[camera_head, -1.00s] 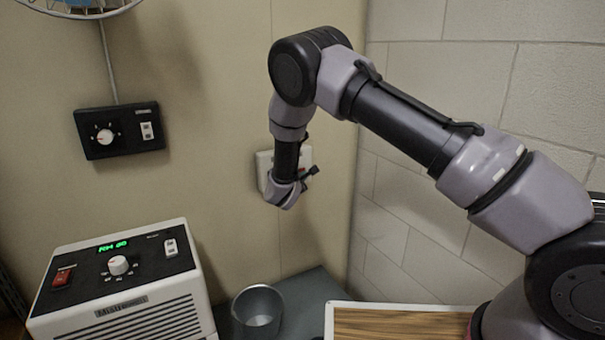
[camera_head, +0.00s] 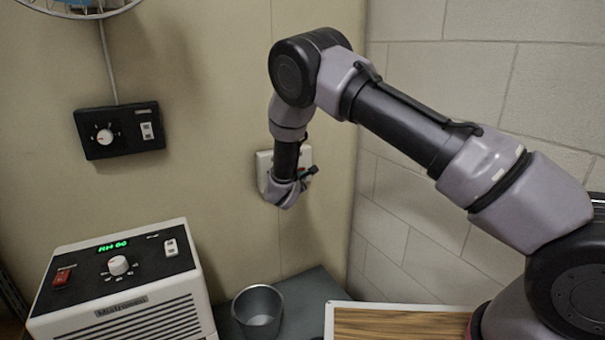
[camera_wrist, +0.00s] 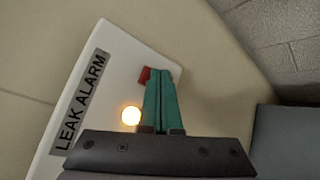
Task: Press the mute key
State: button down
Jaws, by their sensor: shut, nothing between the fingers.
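The leak alarm panel (camera_head: 264,160) is a white box on the wall, mostly behind my wrist in the head view. In the wrist view the panel (camera_wrist: 118,62) carries a grey "LEAK ALARM" label, a lit amber lamp (camera_wrist: 131,116) and a red key (camera_wrist: 144,75). No "mute" lettering is readable on the key. My gripper (camera_wrist: 163,72) has teal fingers, shut together and empty. The fingertips lie right beside the red key and cover part of it. I cannot tell whether they touch it.
A black wall control (camera_head: 120,130) with a dial and switch hangs at left. Below it stands a white dehumidifier-like unit (camera_head: 118,290) with a green display. A grey metal cup (camera_head: 257,312) and a wood-topped tray (camera_head: 400,322) are below my arm. A block wall is close at right.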

jog(key=shift+s+d, duration=0.4)
jog(key=shift+s, duration=0.2)
jog(key=s+d, duration=0.1)
jog(key=s, duration=0.1)
jog(key=s+d, duration=0.1)
jog(key=s, duration=0.1)
jog(key=shift+d, duration=0.4)
dwell(0.4)
